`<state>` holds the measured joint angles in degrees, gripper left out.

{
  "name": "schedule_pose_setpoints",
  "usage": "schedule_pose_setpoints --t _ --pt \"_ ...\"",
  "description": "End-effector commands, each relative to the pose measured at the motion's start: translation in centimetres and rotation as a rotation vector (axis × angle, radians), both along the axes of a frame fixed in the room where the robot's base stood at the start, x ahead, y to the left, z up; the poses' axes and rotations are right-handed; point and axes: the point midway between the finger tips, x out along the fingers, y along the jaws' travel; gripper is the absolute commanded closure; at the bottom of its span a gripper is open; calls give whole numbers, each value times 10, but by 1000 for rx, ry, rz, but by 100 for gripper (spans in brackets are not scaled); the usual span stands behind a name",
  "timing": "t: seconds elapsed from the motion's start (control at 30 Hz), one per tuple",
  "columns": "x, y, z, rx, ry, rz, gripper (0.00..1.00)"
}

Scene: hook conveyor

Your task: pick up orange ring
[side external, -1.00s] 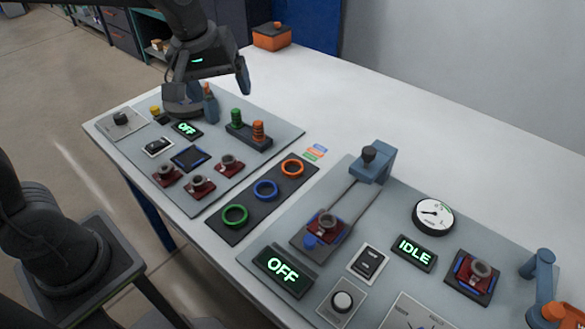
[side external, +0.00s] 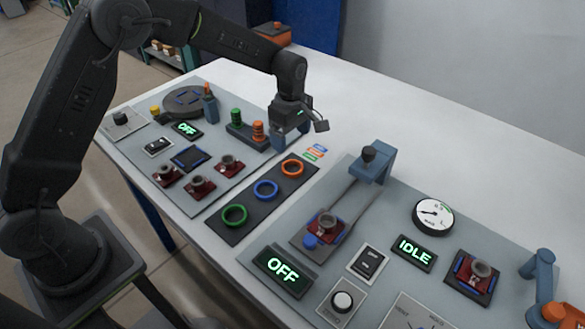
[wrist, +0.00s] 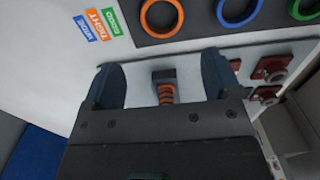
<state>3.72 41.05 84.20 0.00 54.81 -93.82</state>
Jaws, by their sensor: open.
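The orange ring (side external: 293,175) lies flat at the far end of a dark tray, in line with a blue ring (side external: 266,197) and a green ring (side external: 235,224). In the wrist view the orange ring (wrist: 162,35) is at the top, partly cut off, ahead of the fingers and apart from them. My gripper (side external: 279,141) is above the board's edge, just beyond the ring in the side view. In the wrist view my gripper (wrist: 161,66) is open, with nothing held. An orange ribbed post (wrist: 166,93) shows between the fingers, below them.
The dark tray (side external: 247,222) lies between two grey control boards. Green and orange posts (side external: 236,117) stand on a block close to my gripper. Small coloured labels (side external: 315,152) lie beside the tray. A blue bracket (side external: 375,162) rises to the right.

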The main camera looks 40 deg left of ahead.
Motion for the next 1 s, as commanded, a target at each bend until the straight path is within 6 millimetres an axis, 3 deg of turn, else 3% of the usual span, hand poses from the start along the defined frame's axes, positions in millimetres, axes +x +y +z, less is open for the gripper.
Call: schedule_pose_setpoints --t 0.1,0.37,0.7,1.0 --pt "-1 0 -21 0 3 -1 17" --pt "-1 -1 -41 0 1 -2 17" --pt "-4 -8 -85 0 -1 -1 17" --pt "-4 -8 -89 -1 -2 -1 17"
